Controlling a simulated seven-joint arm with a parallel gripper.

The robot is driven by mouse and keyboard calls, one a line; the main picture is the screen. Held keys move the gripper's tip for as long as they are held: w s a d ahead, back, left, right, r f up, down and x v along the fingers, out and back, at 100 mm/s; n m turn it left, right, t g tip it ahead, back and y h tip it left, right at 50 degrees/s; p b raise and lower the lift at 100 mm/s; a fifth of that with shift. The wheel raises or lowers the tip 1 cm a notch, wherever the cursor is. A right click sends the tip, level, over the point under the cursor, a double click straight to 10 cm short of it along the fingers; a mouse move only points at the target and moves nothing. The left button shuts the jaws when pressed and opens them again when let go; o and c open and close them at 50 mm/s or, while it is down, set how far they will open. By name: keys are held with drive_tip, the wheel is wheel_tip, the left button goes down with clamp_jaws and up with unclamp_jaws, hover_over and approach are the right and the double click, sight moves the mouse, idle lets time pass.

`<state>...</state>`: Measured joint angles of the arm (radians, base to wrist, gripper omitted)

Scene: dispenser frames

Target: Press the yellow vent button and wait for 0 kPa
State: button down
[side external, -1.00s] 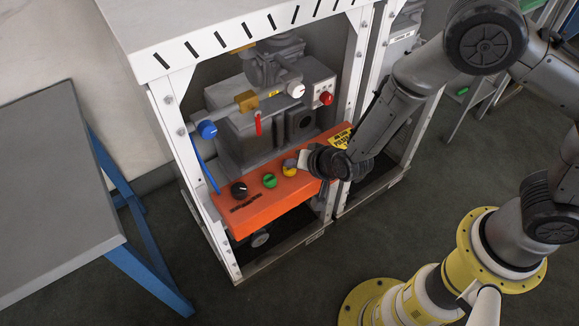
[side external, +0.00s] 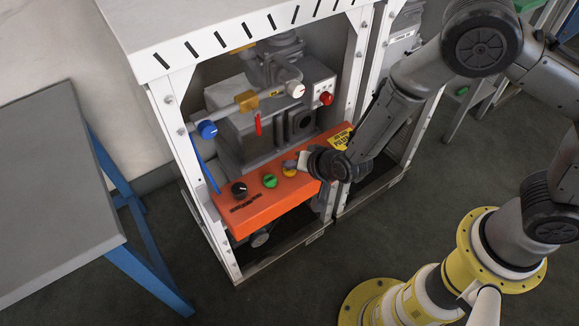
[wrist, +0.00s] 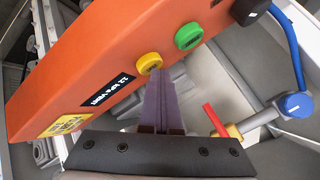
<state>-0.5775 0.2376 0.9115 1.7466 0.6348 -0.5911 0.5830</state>
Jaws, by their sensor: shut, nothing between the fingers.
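The yellow vent button (side external: 289,169) sits on the sloping orange panel (side external: 252,205), to the right of a green button (side external: 269,181) and a black knob (side external: 239,190). My gripper (side external: 300,161) is shut and empty. In the wrist view its fingertips (wrist: 156,76) are at the lower edge of the yellow button; I cannot tell whether they touch it or press it.
The white frame (side external: 212,195) has posts on both sides of the panel. Behind the panel are grey machinery, a red lever (side external: 258,124), a blue valve knob (side external: 207,129) and a red button (side external: 326,98). A grey table (side external: 55,200) stands at the left.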

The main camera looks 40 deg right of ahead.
sight(292, 172)
drive_tip(key=shift+r, duration=0.7)
drive_tip(key=shift+r, duration=0.1)
drive_tip(key=shift+r, duration=2.45)
